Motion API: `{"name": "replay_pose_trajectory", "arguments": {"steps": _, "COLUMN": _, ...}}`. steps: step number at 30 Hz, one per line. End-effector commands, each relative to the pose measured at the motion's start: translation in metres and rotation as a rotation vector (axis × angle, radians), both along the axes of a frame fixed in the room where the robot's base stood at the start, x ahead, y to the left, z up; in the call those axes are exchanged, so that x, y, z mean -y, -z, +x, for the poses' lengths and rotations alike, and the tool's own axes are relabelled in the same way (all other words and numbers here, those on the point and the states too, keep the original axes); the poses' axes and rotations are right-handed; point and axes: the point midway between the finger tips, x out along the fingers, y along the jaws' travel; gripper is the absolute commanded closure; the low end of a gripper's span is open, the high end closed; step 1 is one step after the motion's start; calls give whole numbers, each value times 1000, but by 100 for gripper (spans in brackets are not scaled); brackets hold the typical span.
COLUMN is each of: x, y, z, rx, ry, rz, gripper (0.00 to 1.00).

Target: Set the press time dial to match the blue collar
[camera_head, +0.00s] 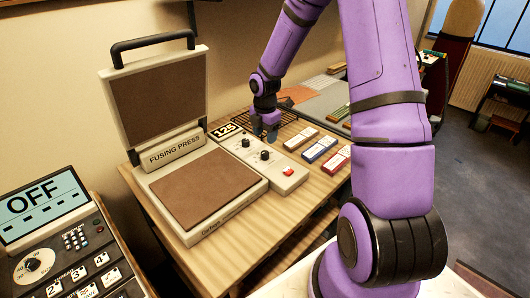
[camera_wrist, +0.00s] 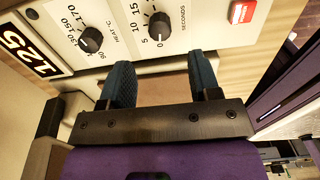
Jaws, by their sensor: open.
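The press time dial (camera_wrist: 159,26) is the black knob over the word SECONDS on the pale control panel (camera_wrist: 198,18). Its scale shows 0, 5, 10 and 15; I cannot tell its setting surely. In the head view this dial (camera_head: 265,155) is the nearer of two knobs. My gripper (camera_wrist: 161,72) is open and empty, its blue-grey fingers apart, just short of the panel's edge and pointing toward the seconds dial. In the head view my gripper (camera_head: 265,134) hangs beside the panel's far side. A blue-marked card (camera_head: 320,150) lies right of the panel; its writing is too small to read.
The heat dial (camera_wrist: 91,40) is beside the seconds dial. A red switch (camera_wrist: 242,11) is on the panel. The fusing press (camera_head: 205,188) stands open on the left. Brown (camera_head: 300,138) and red (camera_head: 337,159) cards flank the blue one.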

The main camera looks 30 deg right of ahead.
Motion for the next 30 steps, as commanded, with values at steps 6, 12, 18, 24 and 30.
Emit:
{"name": "replay_pose_trajectory", "arguments": {"steps": 6, "x": -1, "y": 41, "z": 0, "rx": -3, "ry": 0, "rz": 0, "gripper": 43}}
{"name": "replay_pose_trajectory", "arguments": {"steps": 12, "x": -1, "y": 67, "z": 0, "rx": -1, "ry": 1, "rz": 1, "gripper": 43}}
{"name": "replay_pose_trajectory", "arguments": {"steps": 18, "x": 0, "y": 78, "z": 0, "rx": 0, "ry": 2, "rz": -1, "gripper": 43}}
{"name": "replay_pose_trajectory", "arguments": {"steps": 24, "x": 0, "y": 79, "z": 0, "rx": 1, "ry": 2, "rz": -1, "gripper": 43}}
{"name": "replay_pose_trajectory", "arguments": {"steps": 30, "x": 0, "y": 79, "z": 0, "rx": 1, "ry": 2, "rz": -1, "gripper": 71}}
